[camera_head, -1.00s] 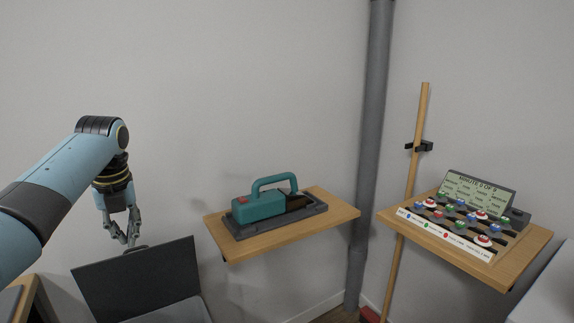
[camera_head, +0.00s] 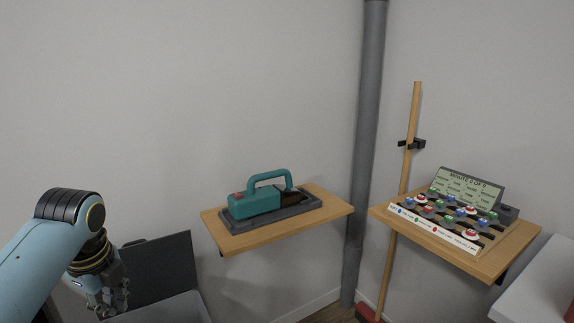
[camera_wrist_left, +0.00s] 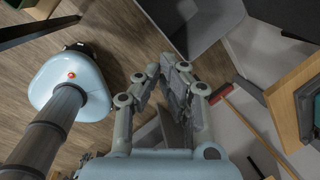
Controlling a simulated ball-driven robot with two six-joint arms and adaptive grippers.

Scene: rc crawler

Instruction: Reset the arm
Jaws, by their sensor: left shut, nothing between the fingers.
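My left arm comes in from the left in the head view. Its gripper (camera_head: 105,302) hangs low at the bottom left, in front of a dark grey open case or panel (camera_head: 165,268). In the left wrist view the gripper's fingers (camera_wrist_left: 180,75) are shut with nothing between them. The panel also shows in the left wrist view (camera_wrist_left: 185,20), beyond the fingertips. My right gripper is not in view.
A wooden shelf (camera_head: 240,240) holds a teal handled tool (camera_head: 255,203) on a dark tray. Another shelf (camera_head: 470,262) at right holds a board with coloured pieces and a sign (camera_head: 468,187). A grey pipe (camera_head: 367,130) and a broom (camera_head: 412,130) stand between them.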

